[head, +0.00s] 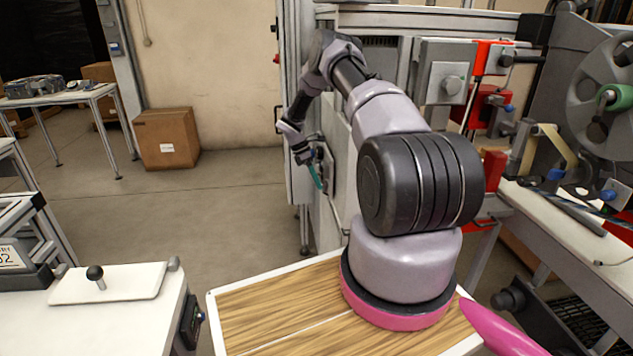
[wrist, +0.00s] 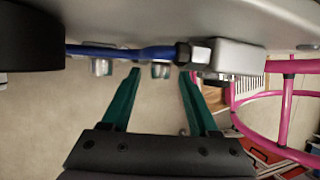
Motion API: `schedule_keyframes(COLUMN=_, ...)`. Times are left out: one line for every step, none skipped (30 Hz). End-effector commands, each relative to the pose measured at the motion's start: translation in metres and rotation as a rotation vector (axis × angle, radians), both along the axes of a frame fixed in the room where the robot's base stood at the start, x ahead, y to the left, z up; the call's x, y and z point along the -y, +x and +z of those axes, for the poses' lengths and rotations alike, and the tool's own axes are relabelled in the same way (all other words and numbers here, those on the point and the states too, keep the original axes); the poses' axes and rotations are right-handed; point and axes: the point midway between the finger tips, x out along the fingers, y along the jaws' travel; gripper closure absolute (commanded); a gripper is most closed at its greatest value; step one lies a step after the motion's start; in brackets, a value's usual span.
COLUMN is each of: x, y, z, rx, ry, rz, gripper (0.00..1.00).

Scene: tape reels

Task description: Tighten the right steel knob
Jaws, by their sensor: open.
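Two small steel knobs stick out below a pale grey housing (wrist: 200,18) in the wrist view. The left steel knob (wrist: 101,67) is outside my fingers. The right steel knob (wrist: 161,71) appears between my fingertips, with a gap on each side; I cannot tell how deep it sits between them. My gripper (wrist: 160,74) is open and empty, with two teal fingers. In the head view my gripper (head: 318,178) is at the machine's left side, against a small grey box, and the two knobs cannot be made out there.
A blue cable (wrist: 125,51) runs along the housing into a black connector, close to my fingertips. A pink tubular frame (wrist: 288,105) stands at the right of the wrist view. Floor is open left of the machine, up to a cardboard box (head: 166,138) by the wall.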

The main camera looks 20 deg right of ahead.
Motion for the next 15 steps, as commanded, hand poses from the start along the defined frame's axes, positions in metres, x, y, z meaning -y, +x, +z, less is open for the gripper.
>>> schedule_keyframes(x=0.0000, y=0.0000, z=0.0000, rx=0.000, ry=0.000, rz=0.000, gripper=0.39)
schedule_keyframes(x=-0.0001, y=0.0000, z=0.0001, rx=0.000, ry=0.000, rz=0.000, gripper=0.39)
schedule_keyframes(x=-0.0001, y=0.0000, z=0.0001, rx=0.000, ry=0.000, rz=0.000, gripper=0.39)
schedule_keyframes(x=-0.0001, y=0.0000, z=0.0001, rx=0.000, ry=0.000, rz=0.000, gripper=0.39)
schedule_keyframes(x=-0.0002, y=0.0001, z=0.0001, rx=0.000, ry=0.000, rz=0.000, gripper=0.51)
schedule_keyframes(x=-0.0002, y=0.0001, z=0.0001, rx=0.000, ry=0.000, rz=0.000, gripper=0.66)
schedule_keyframes(x=-0.0002, y=0.0000, z=0.0002, rx=0.000, ry=0.000, rz=0.000, gripper=0.78)
schedule_keyframes(x=-0.0003, y=0.0001, z=0.0002, rx=0.000, ry=0.000, rz=0.000, gripper=0.89)
schedule_keyframes(x=-0.0002, y=0.0001, z=0.0002, rx=0.000, ry=0.000, rz=0.000, gripper=1.00)
schedule_keyframes(x=-0.0003, y=0.0001, z=0.0002, rx=0.000, ry=0.000, rz=0.000, gripper=1.00)
schedule_keyframes(x=-0.0003, y=0.0003, z=0.0003, rx=0.000, ry=0.000, rz=0.000, gripper=1.00)
schedule_keyframes(x=-0.0002, y=0.0002, z=0.0003, rx=0.001, ry=0.000, rz=0.000, gripper=1.00)
schedule_keyframes(x=-0.0003, y=0.0003, z=0.0003, rx=0.001, ry=0.000, rz=0.000, gripper=1.00)
schedule_keyframes(x=-0.0002, y=0.0002, z=0.0004, rx=0.002, ry=0.000, rz=0.001, gripper=1.00)
schedule_keyframes(x=-0.0003, y=0.0002, z=0.0005, rx=0.004, ry=-0.001, rz=0.001, gripper=1.00)
